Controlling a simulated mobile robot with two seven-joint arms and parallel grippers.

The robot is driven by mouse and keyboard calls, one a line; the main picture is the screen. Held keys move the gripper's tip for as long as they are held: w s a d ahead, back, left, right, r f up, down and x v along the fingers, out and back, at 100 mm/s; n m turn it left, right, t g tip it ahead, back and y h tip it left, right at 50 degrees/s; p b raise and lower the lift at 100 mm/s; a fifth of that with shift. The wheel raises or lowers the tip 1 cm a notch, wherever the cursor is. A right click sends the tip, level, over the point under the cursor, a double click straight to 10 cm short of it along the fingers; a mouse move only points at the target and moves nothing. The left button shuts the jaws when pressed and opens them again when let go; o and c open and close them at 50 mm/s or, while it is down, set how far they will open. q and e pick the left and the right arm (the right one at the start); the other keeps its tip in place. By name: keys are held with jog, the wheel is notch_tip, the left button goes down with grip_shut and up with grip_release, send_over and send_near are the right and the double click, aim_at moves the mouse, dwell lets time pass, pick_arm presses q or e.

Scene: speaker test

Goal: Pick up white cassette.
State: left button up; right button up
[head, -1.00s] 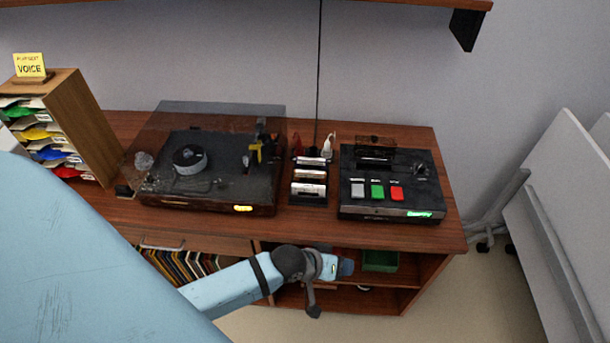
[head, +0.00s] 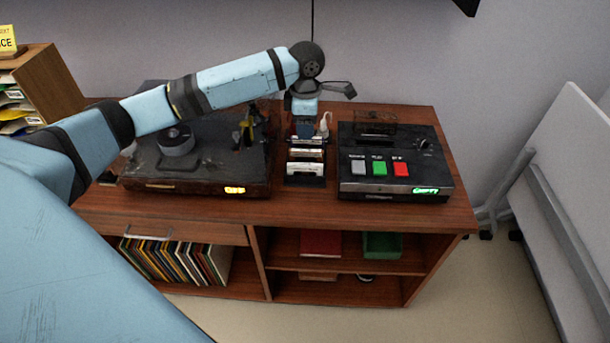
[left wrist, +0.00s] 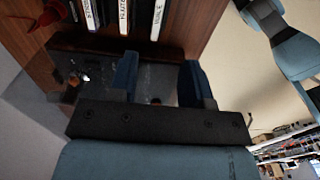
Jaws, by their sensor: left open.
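A small dark rack (head: 305,182) on the cabinet top holds several cassettes on edge. The front cassette (head: 305,169) has a white spine; a pale-spined one (head: 305,154) is just behind it. In the left wrist view, three dark cases with white labelled spines (left wrist: 124,15) show at the top; I cannot tell which is the white cassette. My left gripper (head: 304,132) hangs over the back of the rack and hides part of it. Its two blue fingers (left wrist: 158,78) are apart, with nothing seen held between them. My right gripper is not in view.
A turntable (head: 150,172) is left of the rack, partly under my left arm. A tape deck (head: 385,185) with grey, green and red buttons is close on the right. A small white object (head: 325,124) stands behind the rack. The cabinet's front strip (head: 300,205) is clear.

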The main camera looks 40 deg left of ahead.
aim_at(307, 164)
pick_arm(q)
jog(key=f+b, duration=0.1)
jog(key=f, duration=1.2)
jog(key=shift+w+f, duration=0.2)
grip_shut()
